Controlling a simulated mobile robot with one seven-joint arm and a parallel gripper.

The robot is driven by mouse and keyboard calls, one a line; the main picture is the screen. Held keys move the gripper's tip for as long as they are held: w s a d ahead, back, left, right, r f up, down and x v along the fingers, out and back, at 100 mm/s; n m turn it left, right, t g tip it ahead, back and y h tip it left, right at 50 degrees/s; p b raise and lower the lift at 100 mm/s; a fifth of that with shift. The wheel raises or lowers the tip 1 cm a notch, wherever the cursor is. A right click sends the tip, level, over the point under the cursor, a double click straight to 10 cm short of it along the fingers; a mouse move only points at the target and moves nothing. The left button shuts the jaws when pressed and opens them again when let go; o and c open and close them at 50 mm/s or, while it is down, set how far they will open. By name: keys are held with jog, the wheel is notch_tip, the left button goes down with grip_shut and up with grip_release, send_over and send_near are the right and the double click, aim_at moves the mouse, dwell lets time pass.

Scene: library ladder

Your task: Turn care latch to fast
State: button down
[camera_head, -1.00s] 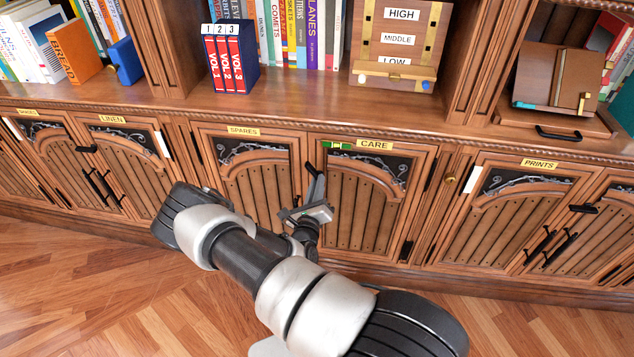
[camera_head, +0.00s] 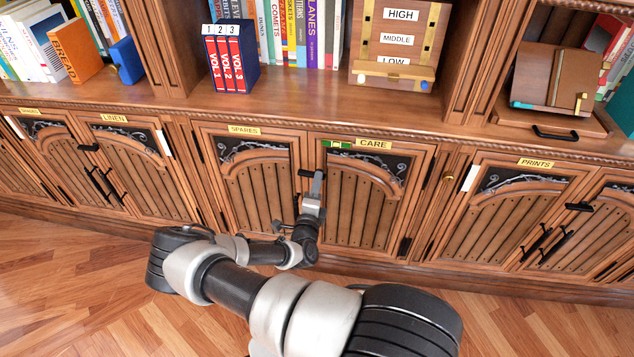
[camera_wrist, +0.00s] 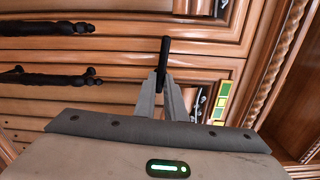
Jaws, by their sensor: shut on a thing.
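The care latch (camera_head: 306,173) is a short black bar at the top of the seam between the SPARES door and the CARE door (camera_head: 362,215). It now lies about level across the seam. In the wrist view the latch (camera_wrist: 166,48) stands upright between my fingertips. My gripper (camera_head: 318,180) is shut on it, and it also shows in the wrist view (camera_wrist: 164,78). The fingers hide part of the latch. A yellow CARE label (camera_head: 373,144) and a small green-and-yellow plate (camera_head: 337,144) sit above the door.
Black door handles (camera_wrist: 45,75) lie close beside my gripper in the wrist view. The SPARES door (camera_head: 255,185) is at the left and the PRINTS doors (camera_head: 515,215) at the right, all closed. The counter (camera_head: 290,112) juts out above. The floor in front is clear.

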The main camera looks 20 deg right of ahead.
jog(key=shift+s+d+n, duration=0.1)
jog(key=shift+n, duration=0.6)
jog(key=c, duration=1.8)
grip_release()
jog(key=p+v, duration=0.2)
jog(key=v, duration=1.5)
jog(key=shift+s+a, duration=0.1)
jog(key=shift+a, duration=0.15)
